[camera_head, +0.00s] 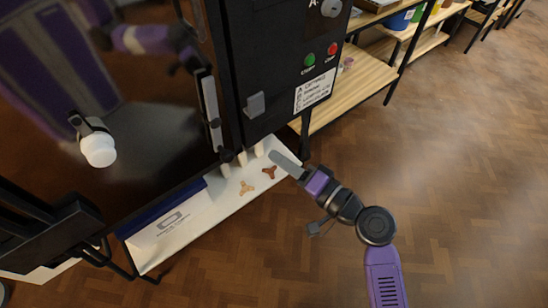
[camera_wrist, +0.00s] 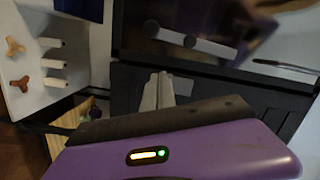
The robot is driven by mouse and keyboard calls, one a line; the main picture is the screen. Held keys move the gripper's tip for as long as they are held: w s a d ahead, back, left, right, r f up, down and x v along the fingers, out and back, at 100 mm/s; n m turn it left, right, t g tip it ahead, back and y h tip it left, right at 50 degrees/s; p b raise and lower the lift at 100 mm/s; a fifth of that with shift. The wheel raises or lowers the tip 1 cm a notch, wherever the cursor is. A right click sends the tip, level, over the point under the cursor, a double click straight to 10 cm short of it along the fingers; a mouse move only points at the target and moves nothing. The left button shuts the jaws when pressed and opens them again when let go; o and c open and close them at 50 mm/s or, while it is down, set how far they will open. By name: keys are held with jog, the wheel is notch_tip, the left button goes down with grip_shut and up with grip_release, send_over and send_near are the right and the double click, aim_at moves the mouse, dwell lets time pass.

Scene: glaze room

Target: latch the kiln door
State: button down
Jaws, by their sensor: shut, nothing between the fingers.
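The kiln door (camera_head: 150,120) is a dark glossy panel filling the left of the head view. It looks near the kiln front, but I cannot tell if it is fully closed. A grey latch lever (camera_head: 210,105) stands upright along its right edge, with a dark knob below. A grey catch block (camera_head: 255,104) sits on the black kiln front to the right. My gripper (camera_head: 280,160) is shut and empty, right of and below the lever, apart from it. In the wrist view, the shut fingers (camera_wrist: 157,92) point toward a pale bar (camera_wrist: 190,42), possibly the lever.
A control panel has a green button (camera_head: 309,60) and red button (camera_head: 332,49). A white shelf (camera_head: 180,225) below holds white pegs and brown three-armed pieces (camera_head: 269,172). A white knob (camera_head: 98,150) projects at left. Wooden shelving (camera_head: 355,80) stands behind; the floor at right is clear.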

aim_at(225, 159)
jog(key=w+a+f+p, duration=0.1)
jog(key=w+a+f, duration=0.1)
jog(key=a, duration=0.6)
jog(key=shift+w+a, duration=0.3)
jog(key=shift+w, duration=0.6)
jog(key=shift+s+a+f+m, duration=0.1)
jog(key=shift+s+a+m, duration=0.15)
jog(key=shift+m, duration=0.15)
jog(key=shift+s+a+f+m+y+b, duration=0.15)
jog(key=shift+s+a+m+b, duration=0.1)
jog(key=shift+a+m+b, duration=0.35)
jog(key=shift+s+a+f+m+y+b, duration=0.15)
jog(key=shift+s+a+m+b, duration=0.15)
jog(key=shift+m, duration=0.5)
jog(key=shift+s+a+r+m+b, duration=0.15)
jog(key=shift+s+a+m+b, duration=0.25)
jog(key=shift+m, duration=0.5)
jog(key=s+a+r+m+t, duration=0.2)
jog(key=s+a+r+m, duration=0.1)
jog(key=m, duration=0.8)
jog(key=shift+a+r+t+p, duration=0.3)
jog(key=shift+a+r, duration=0.6)
